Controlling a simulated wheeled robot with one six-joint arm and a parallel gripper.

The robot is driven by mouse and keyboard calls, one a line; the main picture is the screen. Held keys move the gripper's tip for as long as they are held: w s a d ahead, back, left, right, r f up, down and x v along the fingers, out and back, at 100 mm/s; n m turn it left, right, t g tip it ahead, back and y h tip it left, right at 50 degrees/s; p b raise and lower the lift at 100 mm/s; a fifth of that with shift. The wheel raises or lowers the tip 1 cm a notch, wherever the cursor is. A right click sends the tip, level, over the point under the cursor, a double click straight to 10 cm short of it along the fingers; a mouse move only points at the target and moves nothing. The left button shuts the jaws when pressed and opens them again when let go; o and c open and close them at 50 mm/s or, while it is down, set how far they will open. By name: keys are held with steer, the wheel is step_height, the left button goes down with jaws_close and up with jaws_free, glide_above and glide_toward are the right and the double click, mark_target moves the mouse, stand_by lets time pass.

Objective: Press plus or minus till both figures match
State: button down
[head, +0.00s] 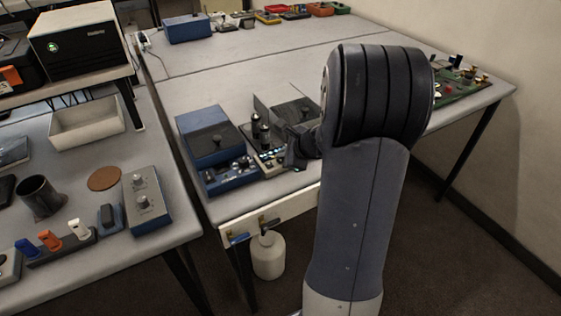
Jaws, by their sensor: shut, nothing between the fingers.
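My arm reaches from the lower right of the head view, and my gripper (291,157) is small and dark beyond it. The gripper is shut with nothing in it, low over the right side of a grey device (262,162) with small lit spots and dark upright parts. I cannot tell whether the fingertips touch it. A blue box with a dark top (212,142) and front controls stands just left of it. No plus or minus sign and no figures are legible from here. My arm hides part of the table to the right.
A grey lidded case (289,104) stands behind the gripper. A green circuit board (462,86) lies at the far right. The left table holds a control box with knobs (145,200), a dark cup (40,196) and a white tray (88,126). The table's middle back is clear.

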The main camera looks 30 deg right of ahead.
steer(key=shift+f+b, duration=0.35)
steer(key=shift+b, duration=0.05)
stand_by(0.5)
steer(key=shift+r, duration=0.15)
steer(key=shift+r+p, duration=0.65)
steer(key=shift+r+p, duration=2.15)
steer(key=shift+r, duration=0.4)
stand_by(0.8)
step_height(320, 180, up, 4)
steer(key=p, duration=0.3)
steer(key=shift+f+p, duration=0.15)
steer(key=shift+p, duration=0.2)
steer(key=shift+f, duration=0.1)
